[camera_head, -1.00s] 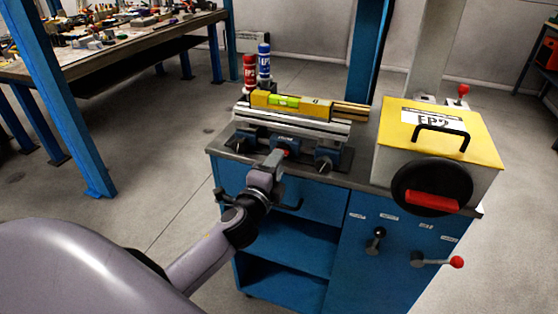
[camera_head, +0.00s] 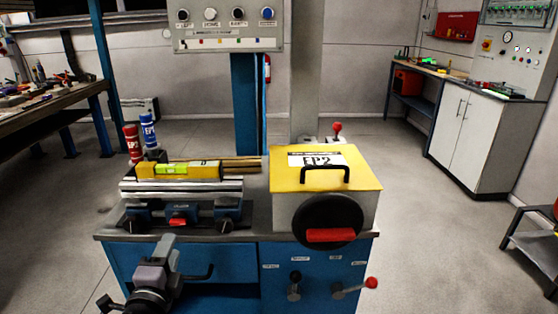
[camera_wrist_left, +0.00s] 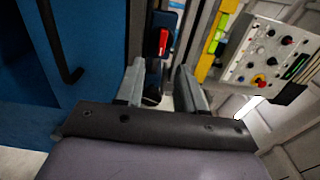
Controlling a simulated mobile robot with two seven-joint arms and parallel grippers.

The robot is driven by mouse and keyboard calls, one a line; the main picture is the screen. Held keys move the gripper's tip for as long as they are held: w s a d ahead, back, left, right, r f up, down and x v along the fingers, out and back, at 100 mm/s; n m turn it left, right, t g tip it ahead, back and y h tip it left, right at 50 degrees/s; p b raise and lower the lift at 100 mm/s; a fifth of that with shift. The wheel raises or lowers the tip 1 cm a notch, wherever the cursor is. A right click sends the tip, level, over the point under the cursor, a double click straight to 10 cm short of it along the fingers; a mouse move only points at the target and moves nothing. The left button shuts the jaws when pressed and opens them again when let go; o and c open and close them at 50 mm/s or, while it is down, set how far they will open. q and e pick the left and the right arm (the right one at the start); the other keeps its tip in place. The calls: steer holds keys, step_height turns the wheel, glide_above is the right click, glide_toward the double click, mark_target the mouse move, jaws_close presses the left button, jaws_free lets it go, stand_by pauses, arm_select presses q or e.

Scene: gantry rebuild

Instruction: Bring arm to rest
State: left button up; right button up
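My left gripper (camera_head: 165,248) is low in the head view, in front of the blue bench. In the left wrist view its two fingers (camera_wrist_left: 158,80) stand apart with nothing between them. It is apart from the blue vise with the red block (camera_head: 178,222), which sits above and beyond it. The red part also shows in the left wrist view (camera_wrist_left: 163,42). My right gripper is not in view.
The blue bench (camera_head: 215,262) carries a yellow level (camera_head: 180,170), red (camera_head: 132,142) and blue (camera_head: 148,130) bottles, and the yellow-topped EP2 box (camera_head: 325,165). A button panel (camera_head: 228,30) hangs above.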

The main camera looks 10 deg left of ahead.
arm_select(q)
steer(key=s+d+f+n+g+h, duration=0.3)
steer(key=s+d+f+n, duration=0.3)
steer(key=s+f, duration=0.3)
steer(key=s+d+f+n+g+h, duration=0.3)
steer(key=s+d+f+n, duration=0.3)
steer(key=s+f, duration=0.4)
step_height(320, 180, down, 2)
steer(key=shift+f+n+g, duration=0.2)
steer(key=shift+n+g, duration=0.3)
steer(key=shift+s, duration=0.1)
